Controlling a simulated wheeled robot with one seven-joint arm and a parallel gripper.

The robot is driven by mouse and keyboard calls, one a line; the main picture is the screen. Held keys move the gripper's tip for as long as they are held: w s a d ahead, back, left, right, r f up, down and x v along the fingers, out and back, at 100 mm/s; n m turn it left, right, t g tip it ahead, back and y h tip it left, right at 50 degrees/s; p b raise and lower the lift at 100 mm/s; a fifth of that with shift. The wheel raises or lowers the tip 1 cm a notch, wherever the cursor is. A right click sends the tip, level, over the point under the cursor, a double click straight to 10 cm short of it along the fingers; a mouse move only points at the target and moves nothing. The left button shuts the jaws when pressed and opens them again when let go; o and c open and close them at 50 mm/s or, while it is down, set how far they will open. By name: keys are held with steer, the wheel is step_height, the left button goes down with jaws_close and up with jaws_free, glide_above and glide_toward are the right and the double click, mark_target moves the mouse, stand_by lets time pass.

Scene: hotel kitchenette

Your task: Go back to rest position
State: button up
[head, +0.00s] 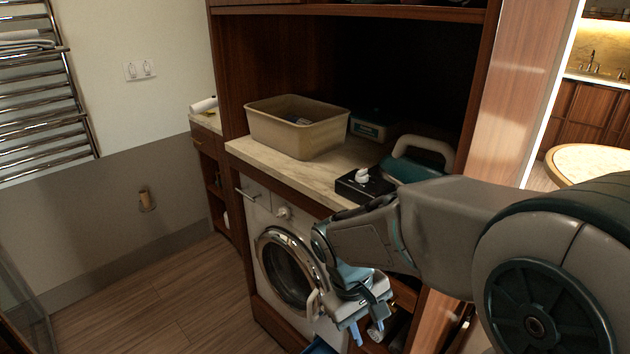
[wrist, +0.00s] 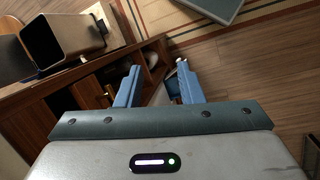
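My gripper (head: 345,328) hangs low at the end of my arm, in front of the cabinet and just right of the washing machine (head: 289,262) door in the head view. In the wrist view its two blue fingers (wrist: 157,88) stand apart with nothing between them but floor and part of the cabinet behind. The gripper is open and empty. My arm reaches in from the right and hides part of the cabinet front.
On the counter (head: 246,150) are a beige bin (head: 297,128), a black box (head: 364,185) and a teal case with a pale handle (head: 424,150). A towel rack (head: 40,100) hangs at left. The wooden floor (head: 160,300) at left is clear.

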steer(key=s+d+r+m+t+y+p, duration=0.1)
steer(key=s+d+r+m+t+p, duration=0.1)
steer(key=r, duration=0.4)
steer(key=s+d+r+m+t+y+p, duration=0.1)
steer(key=s+d+r+m+y+p, duration=0.1)
steer(key=r, duration=0.5)
steer(key=shift+s+d+m+t+p, duration=0.4)
steer(key=shift+s+d+m+p, duration=0.5)
steer(key=shift+s+p, duration=0.15)
